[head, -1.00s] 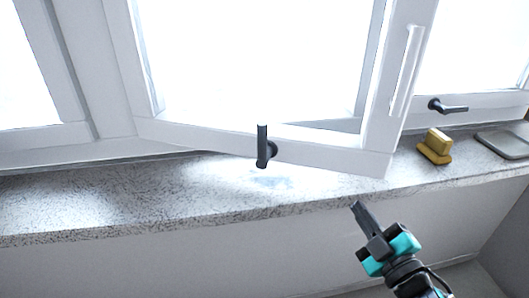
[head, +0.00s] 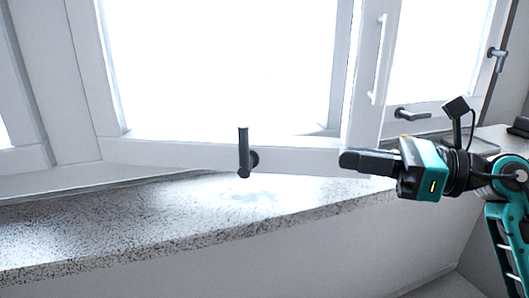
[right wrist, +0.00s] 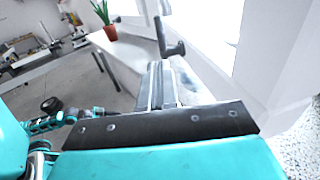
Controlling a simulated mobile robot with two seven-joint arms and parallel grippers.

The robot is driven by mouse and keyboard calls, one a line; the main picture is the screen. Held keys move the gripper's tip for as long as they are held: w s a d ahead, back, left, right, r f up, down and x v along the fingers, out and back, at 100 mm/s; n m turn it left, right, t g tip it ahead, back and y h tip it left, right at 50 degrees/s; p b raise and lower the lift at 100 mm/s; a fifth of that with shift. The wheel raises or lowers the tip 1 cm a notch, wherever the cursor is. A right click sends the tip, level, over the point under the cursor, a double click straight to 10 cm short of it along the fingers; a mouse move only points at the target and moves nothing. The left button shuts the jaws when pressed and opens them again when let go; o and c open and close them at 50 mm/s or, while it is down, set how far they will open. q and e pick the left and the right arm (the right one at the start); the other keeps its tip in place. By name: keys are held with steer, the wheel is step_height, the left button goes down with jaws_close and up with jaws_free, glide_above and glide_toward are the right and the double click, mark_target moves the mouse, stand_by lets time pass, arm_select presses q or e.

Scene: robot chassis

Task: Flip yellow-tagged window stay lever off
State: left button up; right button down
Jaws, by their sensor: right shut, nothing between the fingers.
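A dark upright window lever (head: 244,155) sits on the bottom rail of the swung-in window sash, left of middle in the head view. I see no yellow tag on it. It also shows in the right wrist view (right wrist: 164,38), beyond my fingers. My right gripper (head: 344,160) is shut and empty, pointing left, to the right of the lever and apart from it. Its fingers show in the right wrist view (right wrist: 160,85). My left gripper (right wrist: 92,112) seems to show small at the left of the right wrist view; its jaws are unclear.
A second dark lever (head: 412,115) lies sideways on the right-hand window, and a third handle (head: 498,58) is farther right. The speckled sill (head: 110,228) is clear below the sash (head: 300,157). A potted plant (right wrist: 109,31) stands on a white ledge.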

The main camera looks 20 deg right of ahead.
steer(key=p, duration=0.2)
glide_toward(246, 147)
steer(key=x, duration=0.7)
arm_select(q)
steer(key=shift+s+a+r, duration=0.1)
steer(key=shift+s+r, duration=0.25)
steer(key=shift+r, duration=0.05)
arm_select(e)
steer(key=shift+w+d+r, duration=0.15)
steer(key=shift+d, duration=0.15)
arm_select(q)
steer(key=shift+r, duration=0.15)
